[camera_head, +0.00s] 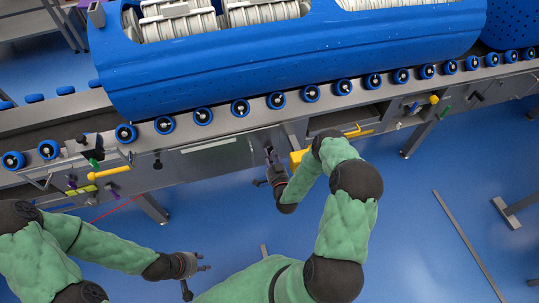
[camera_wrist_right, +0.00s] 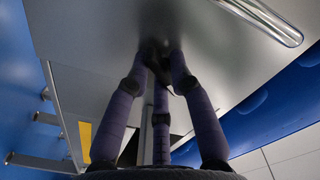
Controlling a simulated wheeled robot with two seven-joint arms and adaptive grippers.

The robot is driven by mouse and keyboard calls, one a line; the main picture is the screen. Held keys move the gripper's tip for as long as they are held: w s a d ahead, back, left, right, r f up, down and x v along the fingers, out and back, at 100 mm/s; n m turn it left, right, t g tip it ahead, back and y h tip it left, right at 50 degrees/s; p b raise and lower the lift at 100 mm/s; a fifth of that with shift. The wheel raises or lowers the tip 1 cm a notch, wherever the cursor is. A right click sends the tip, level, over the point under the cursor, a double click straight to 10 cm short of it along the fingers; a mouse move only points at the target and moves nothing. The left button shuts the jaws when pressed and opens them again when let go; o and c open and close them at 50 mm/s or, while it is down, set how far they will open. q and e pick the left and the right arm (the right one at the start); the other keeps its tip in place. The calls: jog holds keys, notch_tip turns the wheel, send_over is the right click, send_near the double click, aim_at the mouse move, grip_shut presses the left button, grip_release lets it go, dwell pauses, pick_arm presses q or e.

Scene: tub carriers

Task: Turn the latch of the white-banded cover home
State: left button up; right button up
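The cover with a white band (camera_head: 208,146) is a grey metal panel on the conveyor's front side, below the blue rollers. My right gripper (camera_head: 270,157) is at the panel's right end, its fingers pointing at the metal face. In the right wrist view, the three fingers of my right gripper (camera_wrist_right: 159,52) draw together at the metal surface around a small dark part, seemingly the latch (camera_wrist_right: 170,86). The fingertips and shadow hide most of it, so its angle cannot be read. My left gripper (camera_head: 200,268) hangs low over the floor, fingers spread and empty.
A large blue perforated tub (camera_head: 290,62) rests on the roller conveyor (camera_head: 240,108). A shiny bar (camera_wrist_right: 265,18) is near my right fingers. The blue floor (camera_head: 420,210) at the right is mostly clear.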

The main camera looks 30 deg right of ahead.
jog(key=shift+a+m, duration=0.25)
jog(key=shift+m, duration=0.05)
grip_shut()
jog(key=m, duration=1)
jog(key=shift+w+a+r, duration=0.15)
jog(key=shift+r, duration=0.2)
jog(key=o, duration=0.8)
grip_release()
